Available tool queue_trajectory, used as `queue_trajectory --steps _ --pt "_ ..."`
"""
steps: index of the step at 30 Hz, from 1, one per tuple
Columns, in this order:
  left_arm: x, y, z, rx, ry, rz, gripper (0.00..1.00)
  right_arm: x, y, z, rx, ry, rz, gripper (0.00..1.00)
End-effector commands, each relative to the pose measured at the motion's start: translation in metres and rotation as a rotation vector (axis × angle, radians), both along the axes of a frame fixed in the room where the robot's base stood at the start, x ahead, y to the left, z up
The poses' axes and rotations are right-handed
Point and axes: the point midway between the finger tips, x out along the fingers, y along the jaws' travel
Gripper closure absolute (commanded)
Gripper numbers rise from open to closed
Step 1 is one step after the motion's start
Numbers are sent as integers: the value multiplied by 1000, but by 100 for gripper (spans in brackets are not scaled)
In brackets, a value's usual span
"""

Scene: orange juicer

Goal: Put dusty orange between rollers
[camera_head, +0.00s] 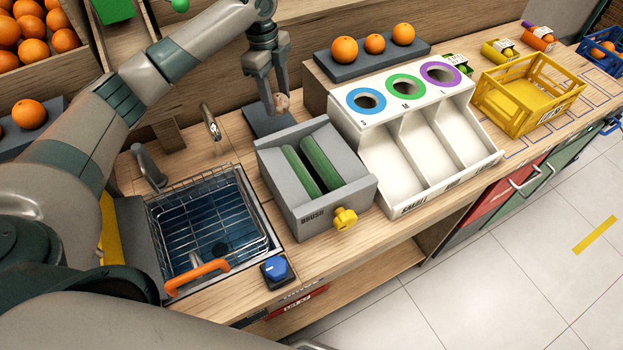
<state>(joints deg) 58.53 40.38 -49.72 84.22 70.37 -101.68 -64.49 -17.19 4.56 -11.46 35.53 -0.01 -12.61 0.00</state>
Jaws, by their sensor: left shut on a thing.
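My left gripper (277,104) is shut on a small, dull brownish round thing, apparently the dusty orange (283,102), mostly hidden by the fingers. It is held above the back edge of the grey brush box (285,211), near a dark flat pad. The two green rollers (311,167) lie side by side in the box, in front of the gripper and below it. No fruit shows between the rollers. My right gripper is not in view.
A sink with a wire basket (212,222) and orange handle is left of the box. A white sorter (431,150) with three ringed holes stands to the right. Behind it, three oranges (374,43) sit on a grey tray. A yellow crate (525,92) is farther right.

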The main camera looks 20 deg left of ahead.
Motion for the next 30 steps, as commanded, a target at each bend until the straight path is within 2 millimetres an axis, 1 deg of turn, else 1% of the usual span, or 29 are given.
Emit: queue_trajectory --steps 1,5,11,21,27,28,30 --pt "-2 -2 6 0 0 -1 79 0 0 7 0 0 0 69" --pt "-7 -8 14 0 0 -3 79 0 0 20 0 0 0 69" --pt "-20 -22 30 -1 1 -2 79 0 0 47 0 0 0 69" --pt "-45 -49 53 -1 0 -2 79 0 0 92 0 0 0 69" --pt "-63 -68 63 -1 2 -3 79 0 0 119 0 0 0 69" --pt "-67 -73 60 -1 2 -5 79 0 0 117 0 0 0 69" --pt "-75 -83 63 -1 1 -5 79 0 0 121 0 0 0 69"
